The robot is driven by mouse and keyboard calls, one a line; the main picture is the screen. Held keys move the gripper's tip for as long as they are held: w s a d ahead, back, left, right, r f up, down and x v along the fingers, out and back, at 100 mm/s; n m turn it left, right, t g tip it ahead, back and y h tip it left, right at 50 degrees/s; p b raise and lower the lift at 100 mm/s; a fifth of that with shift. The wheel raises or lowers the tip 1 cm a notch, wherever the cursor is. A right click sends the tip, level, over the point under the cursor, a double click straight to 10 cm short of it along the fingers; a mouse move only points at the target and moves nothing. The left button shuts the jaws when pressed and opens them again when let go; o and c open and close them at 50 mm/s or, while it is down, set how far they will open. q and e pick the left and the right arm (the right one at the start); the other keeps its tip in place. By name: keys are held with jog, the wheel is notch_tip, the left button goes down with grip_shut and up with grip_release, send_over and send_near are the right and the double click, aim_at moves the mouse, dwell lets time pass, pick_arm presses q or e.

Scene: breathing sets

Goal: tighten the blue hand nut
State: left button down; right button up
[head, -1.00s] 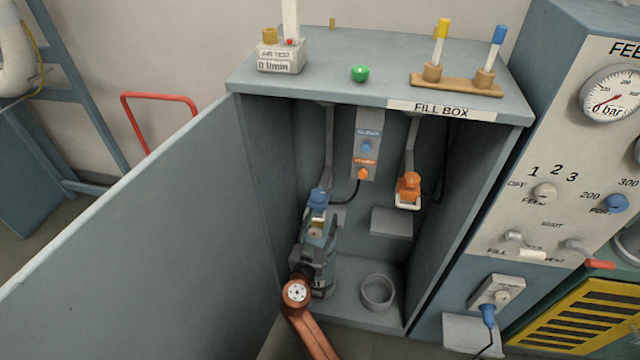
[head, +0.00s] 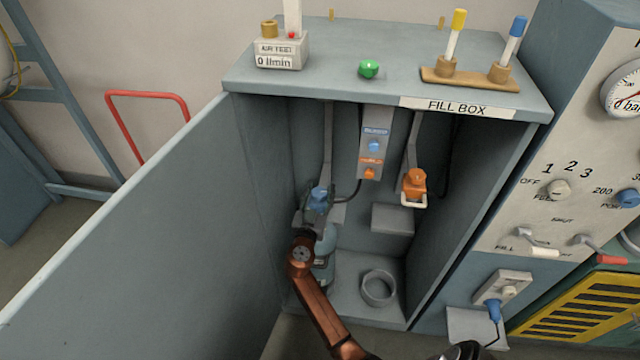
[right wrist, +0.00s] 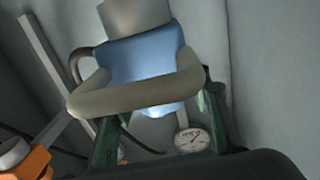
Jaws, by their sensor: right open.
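The blue hand nut (head: 320,194) sits on the left connector inside the open fill box, above a blue-grey cylinder (head: 325,262). In the right wrist view the blue part (right wrist: 145,72) is large and close, with a beige loop across its front. My right gripper (head: 318,210) is at the blue part and partly covers it in the head view. Its green-grey fingers (right wrist: 160,125) are open, one on each side of the blue part and loop. I cannot tell whether they touch it. My left gripper is not in view.
The box's door (head: 150,240) stands open on the left. An orange connector (head: 414,183) hangs to the right, above an empty ring (head: 378,287) on the box floor. A small gauge (right wrist: 192,140) shows behind the blue part. The control panel (head: 560,200) is farther right.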

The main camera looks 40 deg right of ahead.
aim_at(321, 188)
jog(key=shift+x, duration=1.85)
jog(key=shift+c, duration=0.3)
jog(key=shift+f, duration=0.15)
jog(key=c, duration=1.1)
jog(key=shift+c, duration=0.2)
jog(key=shift+a+f, duration=0.2)
grip_shut()
